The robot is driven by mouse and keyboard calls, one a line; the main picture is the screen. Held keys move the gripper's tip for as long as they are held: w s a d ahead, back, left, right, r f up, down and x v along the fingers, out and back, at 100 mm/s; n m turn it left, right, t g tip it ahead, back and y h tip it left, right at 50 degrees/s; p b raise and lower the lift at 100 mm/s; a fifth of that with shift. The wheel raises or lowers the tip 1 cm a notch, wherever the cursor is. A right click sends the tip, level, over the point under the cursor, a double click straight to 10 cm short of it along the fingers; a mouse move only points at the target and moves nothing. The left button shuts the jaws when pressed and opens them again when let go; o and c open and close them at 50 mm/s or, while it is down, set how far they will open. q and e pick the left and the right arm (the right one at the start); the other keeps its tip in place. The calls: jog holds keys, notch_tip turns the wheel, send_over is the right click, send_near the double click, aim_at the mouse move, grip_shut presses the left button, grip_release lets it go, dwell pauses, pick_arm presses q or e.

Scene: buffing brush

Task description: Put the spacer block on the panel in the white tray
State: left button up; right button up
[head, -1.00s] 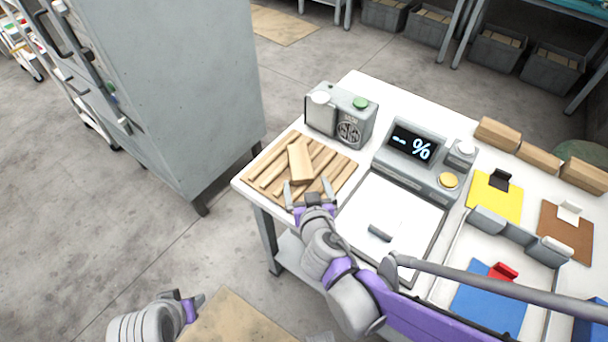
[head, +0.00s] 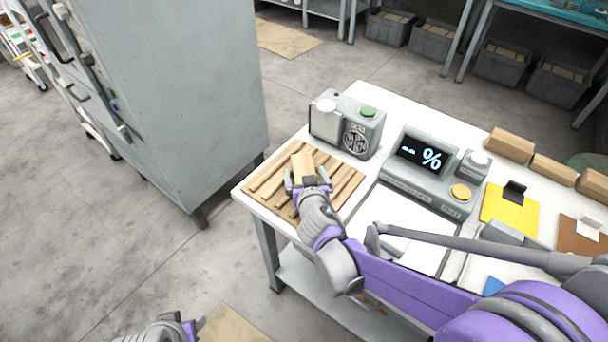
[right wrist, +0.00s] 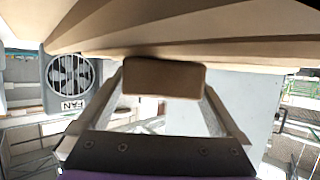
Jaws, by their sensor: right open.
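The wooden spacer block (head: 302,163) lies on the slatted wooden rack (head: 343,183) at the table's left corner. My right gripper (head: 308,180) is open at the block's near end. In the right wrist view the block's end (right wrist: 165,78) sits between the two spread fingers; whether they touch it is unclear. A white, dark-rimmed surface (head: 400,215) lies right of the rack, partly hidden by my right arm. A sliver of a blue panel (head: 492,286) shows at the right, mostly hidden by that arm. My left gripper (head: 188,328) is cut off at the bottom edge.
A grey fan box (head: 347,125) stands behind the rack. A percent display unit (head: 428,165) with a yellow button stands right of it. A yellow panel (head: 510,210), a brown panel (head: 580,236) and wooden blocks (head: 510,145) lie at the right. A grey cabinet (head: 175,95) stands left.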

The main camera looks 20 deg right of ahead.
aim_at(306, 173)
jog(key=shift+w, duration=0.15)
jog(key=c, duration=1.5)
notch_tip(306, 173, up, 10)
jog(key=p, duration=0.3)
jog(key=shift+d+f+p, duration=0.15)
jog(key=shift+f+p, duration=0.1)
jog(key=shift+p, duration=0.15)
jog(key=shift+n+y, duration=0.6)
jog(key=shift+y, duration=0.1)
jog(key=s+d+f+p, duration=0.1)
jog(key=p, duration=0.2)
jog(key=s+d+f+p, duration=0.1)
jog(key=p, duration=0.2)
jog(key=shift+s+d+f+p, duration=0.15)
jog(key=shift+s+f+p, duration=0.1)
jog(key=shift+f+p, duration=0.1)
jog(key=shift+s+d+r+p, duration=0.15)
jog(key=shift+s+p, duration=0.1)
jog(key=shift+p, duration=0.15)
jog(key=shift+w+f, duration=0.35)
jog(key=shift+f, duration=0.45)
jog(key=shift+w+f, duration=0.35)
jog(key=shift+f, duration=0.45)
jog(key=shift+w+f, duration=0.35)
jog(key=shift+f, duration=0.45)
